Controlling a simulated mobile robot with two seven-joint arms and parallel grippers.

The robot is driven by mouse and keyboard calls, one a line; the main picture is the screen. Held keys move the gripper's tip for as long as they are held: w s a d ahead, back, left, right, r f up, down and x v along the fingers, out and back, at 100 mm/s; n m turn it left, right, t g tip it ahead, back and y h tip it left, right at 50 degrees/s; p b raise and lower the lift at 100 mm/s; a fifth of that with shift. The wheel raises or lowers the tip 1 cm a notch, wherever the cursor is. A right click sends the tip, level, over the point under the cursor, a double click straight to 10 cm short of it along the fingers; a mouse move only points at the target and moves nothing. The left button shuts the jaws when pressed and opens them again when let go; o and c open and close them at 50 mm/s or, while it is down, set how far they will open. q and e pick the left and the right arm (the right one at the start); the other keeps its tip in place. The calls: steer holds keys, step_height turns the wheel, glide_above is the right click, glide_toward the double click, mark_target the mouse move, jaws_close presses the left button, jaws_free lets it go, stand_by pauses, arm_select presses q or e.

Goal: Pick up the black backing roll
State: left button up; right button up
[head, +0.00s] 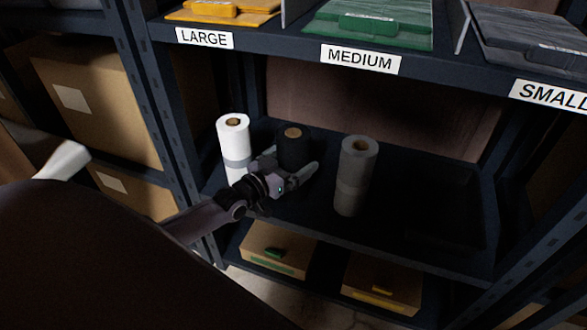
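The black backing roll (294,149) stands upright on the middle shelf, between a white roll and a grey roll. Its brown core shows on top, and its lower part is hidden behind my gripper. My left gripper (284,168) is directly in front of the black roll, with its fingers spread apart, one toward the roll's left side and one toward its right front. I cannot tell whether the fingers touch it. My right gripper is not in view.
The white roll (234,142) stands close on the left of my gripper, and the grey roll (355,175) stands to the right. The shelf (415,235) is clear farther right. Above is a shelf edge with LARGE, MEDIUM and SMALL labels.

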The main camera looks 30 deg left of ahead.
arm_select(q)
steer(key=shift+w, duration=0.2)
steer(key=shift+r, duration=0.1)
steer(key=c, duration=1.1)
